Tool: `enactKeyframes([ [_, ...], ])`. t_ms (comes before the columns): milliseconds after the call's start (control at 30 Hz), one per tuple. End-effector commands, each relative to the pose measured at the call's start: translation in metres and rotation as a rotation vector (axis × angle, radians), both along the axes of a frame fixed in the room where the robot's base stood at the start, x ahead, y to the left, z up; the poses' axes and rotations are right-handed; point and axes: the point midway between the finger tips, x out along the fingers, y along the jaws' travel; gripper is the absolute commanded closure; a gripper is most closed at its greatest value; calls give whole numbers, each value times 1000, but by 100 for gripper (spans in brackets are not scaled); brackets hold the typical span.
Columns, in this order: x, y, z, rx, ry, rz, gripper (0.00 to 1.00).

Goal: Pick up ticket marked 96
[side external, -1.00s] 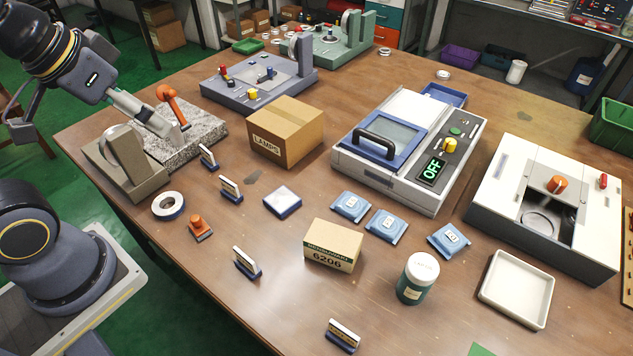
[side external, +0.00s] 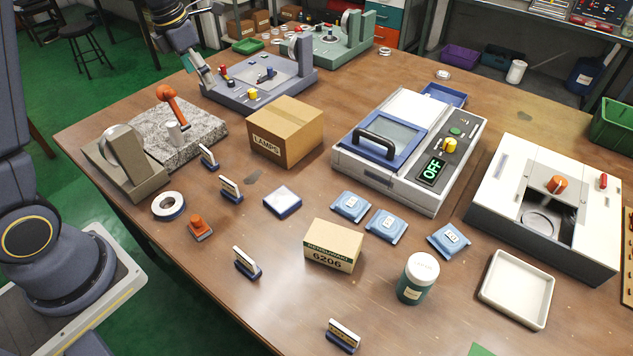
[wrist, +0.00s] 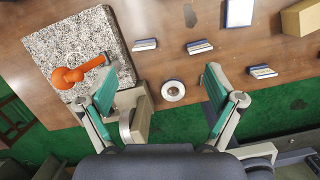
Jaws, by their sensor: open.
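Small white cards in dark blue holders stand on the brown table: two near the granite slab, an upper one (side external: 208,156) and a lower one (side external: 230,189), one in the middle front (side external: 247,262), and one at the front edge (side external: 342,336). In the wrist view three show edge-on: left (wrist: 144,45), middle (wrist: 200,47) and right (wrist: 262,71). No number is legible, so I cannot tell which is 96. My gripper (wrist: 160,72) is open and empty, its green-padded fingers wide apart. In the side view its end (side external: 205,82) is high, in front of the blue-grey fixture.
A granite slab (side external: 205,128) with an orange lever (side external: 168,93) and a grey bracket (side external: 122,165) stand at the left. A white ring (side external: 168,205), an orange stamp-like piece (side external: 200,228), a LAMPS carton (side external: 286,132) and a 6206 box (side external: 333,245) stand near the cards.

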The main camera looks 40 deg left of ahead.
Motion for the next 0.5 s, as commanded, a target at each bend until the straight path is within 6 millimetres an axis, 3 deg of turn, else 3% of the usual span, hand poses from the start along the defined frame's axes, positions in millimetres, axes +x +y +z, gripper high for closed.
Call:
enactKeyframes([
  [33, 2, 16, -25, 5, 52, 45, 8],
  [200, -7, 45, -77, 23, 171, 100, 8],
  [500, -17, 49, -130, 16, 221, 111, 8],
])
